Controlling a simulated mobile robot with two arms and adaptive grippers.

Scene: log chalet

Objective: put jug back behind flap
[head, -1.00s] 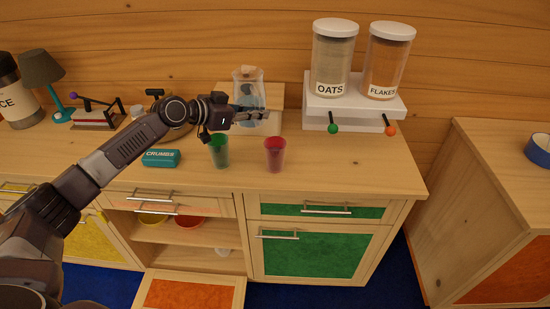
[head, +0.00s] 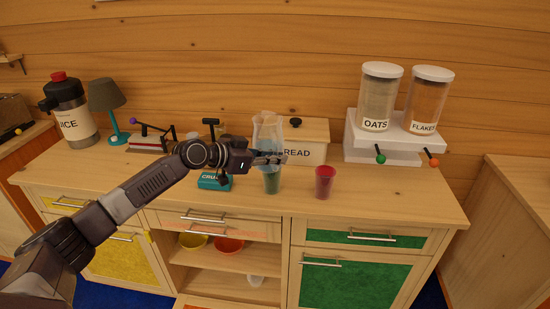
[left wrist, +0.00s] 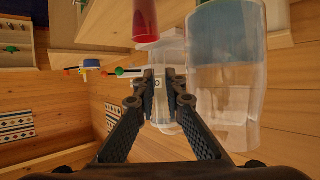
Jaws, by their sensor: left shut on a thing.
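The clear jug (head: 267,132) is above the counter, in front of the bread box and behind the green cup (head: 272,181). My left gripper (head: 270,158) is shut on the jug, beside its body. In the left wrist view the jug (left wrist: 224,75) fills the right side next to the fingers (left wrist: 165,85). The exact grip point is partly hidden by the fingers. The open shelf compartment (head: 225,263) is under the counter, below the left drawer. An orange sliver of the lowered flap (head: 190,306) shows at the bottom edge. My right gripper is not in view.
A red cup (head: 325,182) stands right of the green cup. The teal crumbs box (head: 214,181) is under my left wrist. The bread box (head: 308,150) is behind. Bowls (head: 229,244) and a white item (head: 255,280) sit on the shelves. Counter right of the red cup is clear.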

